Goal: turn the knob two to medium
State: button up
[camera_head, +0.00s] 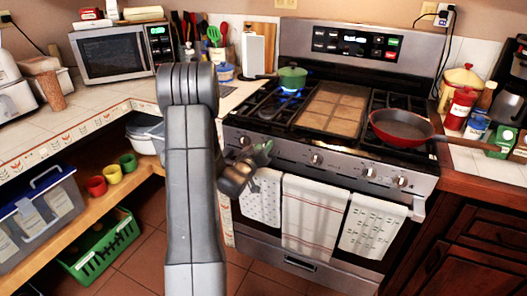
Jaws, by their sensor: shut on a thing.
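The stove (345,190) has a row of knobs along its front panel. The leftmost visible knob (245,140) is just left of my gripper's fingertips. More knobs show further right: a middle knob (316,159), another knob (369,172) and the rightmost knob (402,181). My gripper (263,150) is at the front panel between the leftmost and middle knobs, its fingers shut on a knob there. The fingers hide that knob, so its setting cannot be read. A blue flame (291,91) burns under the green pot (292,78) at the back left burner.
A red pan (402,128) sits on the right burners, its handle pointing right. Towels (314,215) hang from the oven handle below my gripper. A tiled counter (55,125) with a microwave (112,54) lies left. Jars and cans (458,108) stand right of the stove.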

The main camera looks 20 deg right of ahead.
jog(key=n, duration=0.6)
jog(key=shift+w+a+f, duration=0.25)
jog(key=shift+w+f, duration=0.05)
jog(key=shift+f, duration=0.1)
jog(key=n, duration=0.3)
jog(key=f+n, duration=0.1)
jog(key=n, duration=0.2)
jog(key=shift+w+a, duration=0.1)
jog(key=o, duration=1)
jog(key=v, duration=1.3)
jog(key=shift+s+a+b, duration=0.25)
jog(key=shift+a+b, duration=0.1)
